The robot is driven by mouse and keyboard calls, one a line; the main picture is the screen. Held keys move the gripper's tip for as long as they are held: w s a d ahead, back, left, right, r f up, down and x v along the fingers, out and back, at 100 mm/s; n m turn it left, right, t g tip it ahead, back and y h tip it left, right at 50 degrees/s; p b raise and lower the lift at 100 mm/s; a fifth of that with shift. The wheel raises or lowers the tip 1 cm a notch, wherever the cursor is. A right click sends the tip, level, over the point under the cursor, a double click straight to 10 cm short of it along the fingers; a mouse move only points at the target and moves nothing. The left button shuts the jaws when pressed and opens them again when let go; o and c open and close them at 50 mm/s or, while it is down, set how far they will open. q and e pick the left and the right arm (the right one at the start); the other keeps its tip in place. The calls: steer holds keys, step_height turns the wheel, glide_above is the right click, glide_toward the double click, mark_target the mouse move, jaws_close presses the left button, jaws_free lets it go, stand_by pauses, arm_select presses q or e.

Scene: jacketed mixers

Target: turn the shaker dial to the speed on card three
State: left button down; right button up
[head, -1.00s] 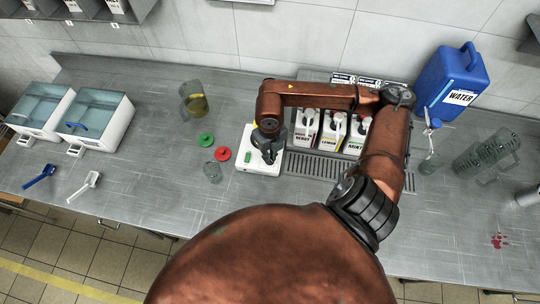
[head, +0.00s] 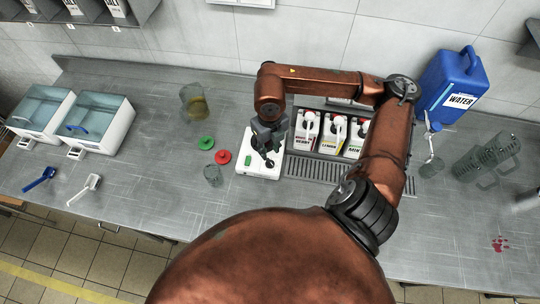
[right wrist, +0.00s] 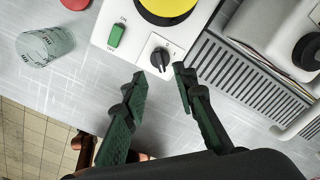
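The shaker (head: 254,165) is a white box on the steel counter. In the right wrist view the shaker (right wrist: 122,18) shows a yellow round top (right wrist: 165,8), a green on/off switch (right wrist: 116,36) and a black dial (right wrist: 160,58) with small marks around it. My right gripper (head: 268,160) is over the shaker in the head view. In the right wrist view its two fingers (right wrist: 160,82) are apart with nothing between them, and the dial lies just beyond the tips. I cannot make out card three. My left gripper is not in view.
Several labelled bottles (head: 330,132) stand in a rack right of the shaker, behind a slotted drain (head: 325,170). A clear beaker (head: 213,175), a green lid (head: 205,142) and a red lid (head: 223,157) lie to its left. A blue water jug (head: 452,85) stands at back right.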

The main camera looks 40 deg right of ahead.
step_height(320, 180, up, 5)
steer(key=shift+f, duration=0.1)
stand_by(0.7)
